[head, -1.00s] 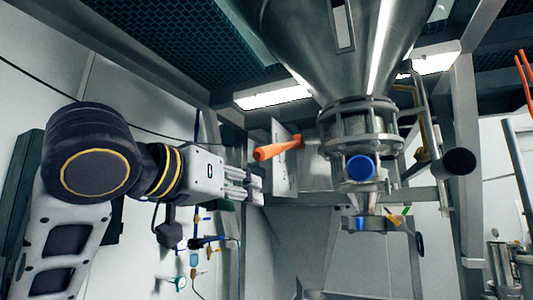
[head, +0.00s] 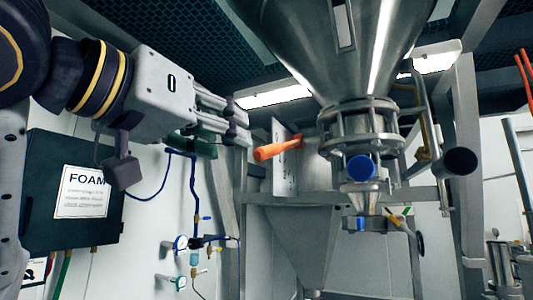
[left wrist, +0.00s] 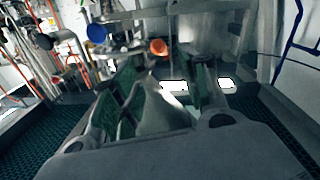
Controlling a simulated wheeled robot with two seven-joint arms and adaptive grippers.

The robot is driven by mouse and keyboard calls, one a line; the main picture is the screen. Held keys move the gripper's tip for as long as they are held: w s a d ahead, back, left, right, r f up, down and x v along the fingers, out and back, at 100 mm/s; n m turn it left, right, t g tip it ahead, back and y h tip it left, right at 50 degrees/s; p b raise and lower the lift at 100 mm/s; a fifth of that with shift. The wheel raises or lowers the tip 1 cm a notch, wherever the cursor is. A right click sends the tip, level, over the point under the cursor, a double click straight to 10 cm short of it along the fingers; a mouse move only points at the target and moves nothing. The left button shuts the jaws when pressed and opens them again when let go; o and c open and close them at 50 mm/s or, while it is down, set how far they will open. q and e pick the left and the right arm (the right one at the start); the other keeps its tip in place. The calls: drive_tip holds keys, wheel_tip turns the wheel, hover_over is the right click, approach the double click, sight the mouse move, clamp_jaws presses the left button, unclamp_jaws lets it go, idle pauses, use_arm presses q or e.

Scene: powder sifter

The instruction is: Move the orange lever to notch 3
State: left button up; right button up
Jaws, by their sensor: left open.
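The orange lever (head: 278,150) sticks out to the left from an upright metal plate (head: 286,172) beside the sifter's neck. Its rounded end points left and slightly down. Notch numbers are too small to read. My left gripper (head: 240,122) is open and empty, up and to the left of the lever's end, apart from it. In the left wrist view the lever's end (left wrist: 158,47) shows beyond the open fingers (left wrist: 172,75), between them. My right gripper is not in view.
A large steel hopper (head: 335,50) hangs above the glass-walled neck with a blue cap (head: 361,167). A metal frame post (head: 467,150) stands at right. A dark box with a FOAM sign (head: 83,192) and blue tubing are on the left wall.

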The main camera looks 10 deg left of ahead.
sight(267, 153)
use_arm(q)
drive_tip(key=shift+w+d, duration=0.1)
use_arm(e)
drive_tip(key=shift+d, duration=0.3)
use_arm(q)
drive_tip(key=p+x, duration=0.4)
drive_tip(key=x, duration=0.9)
drive_tip(key=shift+w, duration=0.3)
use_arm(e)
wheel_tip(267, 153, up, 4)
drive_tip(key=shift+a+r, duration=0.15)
use_arm(q)
drive_tip(key=shift+c, duration=0.5)
clamp_jaws()
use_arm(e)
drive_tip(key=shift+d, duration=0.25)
